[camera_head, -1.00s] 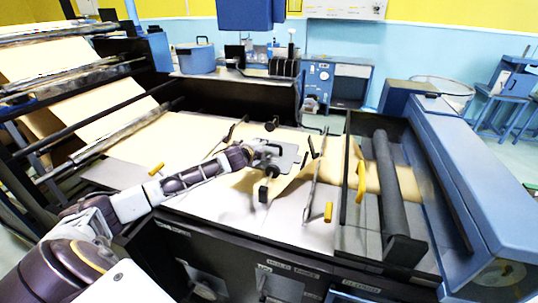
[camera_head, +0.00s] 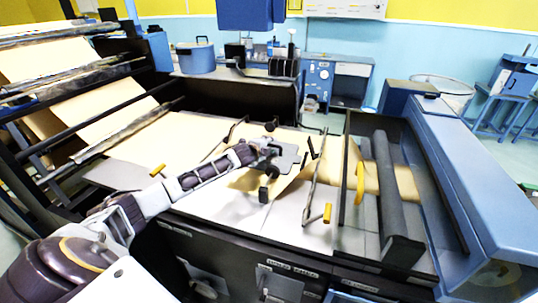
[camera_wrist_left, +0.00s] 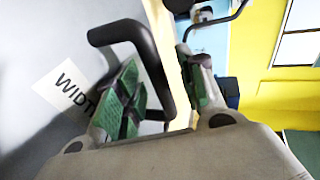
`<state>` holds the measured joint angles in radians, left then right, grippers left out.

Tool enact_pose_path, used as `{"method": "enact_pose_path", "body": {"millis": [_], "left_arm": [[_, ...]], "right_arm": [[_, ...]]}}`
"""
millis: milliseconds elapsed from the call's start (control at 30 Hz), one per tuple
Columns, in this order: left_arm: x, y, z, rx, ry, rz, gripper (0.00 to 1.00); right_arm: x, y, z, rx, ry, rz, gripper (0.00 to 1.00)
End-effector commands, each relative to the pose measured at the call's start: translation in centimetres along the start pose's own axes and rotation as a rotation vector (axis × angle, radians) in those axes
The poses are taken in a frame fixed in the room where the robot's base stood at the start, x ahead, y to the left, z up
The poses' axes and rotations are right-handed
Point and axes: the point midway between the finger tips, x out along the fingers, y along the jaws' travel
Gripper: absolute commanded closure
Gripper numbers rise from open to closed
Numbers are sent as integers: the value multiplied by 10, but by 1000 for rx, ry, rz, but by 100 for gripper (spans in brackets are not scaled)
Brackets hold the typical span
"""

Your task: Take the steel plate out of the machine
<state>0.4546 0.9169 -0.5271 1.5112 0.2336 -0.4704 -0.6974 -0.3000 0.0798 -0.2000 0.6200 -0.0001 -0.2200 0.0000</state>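In the left wrist view a grey surface (camera_wrist_left: 35,45) carries a white label (camera_wrist_left: 68,88) reading "WIDT", the rest hidden. A black bar handle (camera_wrist_left: 148,50) stands in front of it. My left gripper (camera_wrist_left: 165,92) has its green-padded fingers either side of the handle. A gap shows beside the right finger, so it looks open. It also shows in the head view (camera_head: 268,151). My right gripper is out of view.
Brown kraft paper (camera_head: 150,140) runs across the machine. Thin rods and yellow handles (camera_head: 327,213) stand right of the plate. Dark rollers (camera_head: 393,190) and a blue housing (camera_head: 470,170) close off the right side. A blue pot (camera_head: 195,58) stands behind.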

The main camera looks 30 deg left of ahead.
Motion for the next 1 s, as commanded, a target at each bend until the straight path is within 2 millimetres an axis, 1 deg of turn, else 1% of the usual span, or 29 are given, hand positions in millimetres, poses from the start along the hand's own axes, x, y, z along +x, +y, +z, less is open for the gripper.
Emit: {"method": "enact_pose_path", "body": {"millis": [367, 667, 700, 1000], "left_arm": [[0, 0, 0, 0, 0, 0, 61], [0, 0, 0, 0, 0, 0, 98], [0, 0, 0, 0, 0, 0, 100], [0, 0, 0, -2, 0, 0, 100]], "right_arm": [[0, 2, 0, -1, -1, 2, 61], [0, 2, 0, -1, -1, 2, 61], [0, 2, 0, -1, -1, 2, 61], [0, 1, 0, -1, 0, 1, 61]]}}
